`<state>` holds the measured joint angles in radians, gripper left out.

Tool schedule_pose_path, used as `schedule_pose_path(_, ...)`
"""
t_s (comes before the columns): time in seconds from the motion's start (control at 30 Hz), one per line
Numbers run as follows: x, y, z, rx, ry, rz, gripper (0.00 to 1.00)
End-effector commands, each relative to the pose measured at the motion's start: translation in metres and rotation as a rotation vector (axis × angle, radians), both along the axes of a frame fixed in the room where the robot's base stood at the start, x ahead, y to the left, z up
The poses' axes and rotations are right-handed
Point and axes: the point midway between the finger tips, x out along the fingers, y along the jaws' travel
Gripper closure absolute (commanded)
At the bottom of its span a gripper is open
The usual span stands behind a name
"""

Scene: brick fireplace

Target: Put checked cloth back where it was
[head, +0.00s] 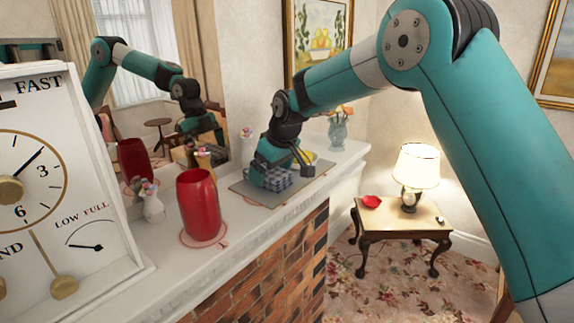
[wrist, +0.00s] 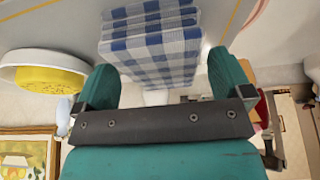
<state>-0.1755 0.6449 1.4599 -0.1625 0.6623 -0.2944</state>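The blue-and-white checked cloth (head: 277,181) is a folded stack on a grey mat (head: 243,190) on the white mantel. In the wrist view the cloth (wrist: 155,45) shows its folded layers, in front of and partly between my fingers. My gripper (head: 270,165) is low over the mat at the cloth and hides part of it in the head view. In the wrist view my gripper (wrist: 163,85) has its two fingers wide apart, one to each side of the cloth. A gap shows by the right finger; whether the left finger touches the cloth cannot be told.
A yellow-and-white bowl (wrist: 45,78) is close beside my gripper. On the mantel stand a red vase (head: 200,205), a small white flower vase (head: 152,207), a glass flower vase (head: 338,131) and a large white dial box (head: 75,180). A mirror backs the mantel.

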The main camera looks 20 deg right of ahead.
Motion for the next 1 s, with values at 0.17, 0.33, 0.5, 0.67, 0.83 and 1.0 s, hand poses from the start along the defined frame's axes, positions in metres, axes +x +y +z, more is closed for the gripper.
schedule_pose_path(0.17,0.0,-0.001,0.004,0.0,-0.001,0.0,0.03)
schedule_pose_path(0.33,-0.008,-0.006,0.024,0.002,-0.006,-0.002,0.03)
schedule_pose_path(0.5,-0.021,-0.015,0.059,0.001,-0.005,-0.002,0.03)
schedule_pose_path(0.67,-0.031,-0.021,0.09,0.002,-0.004,-0.001,0.03)
schedule_pose_path(0.83,-0.038,-0.025,0.108,0.001,-0.001,0.0,0.03)
schedule_pose_path(1.0,-0.041,-0.026,0.113,0.0,0.002,0.0,0.03)
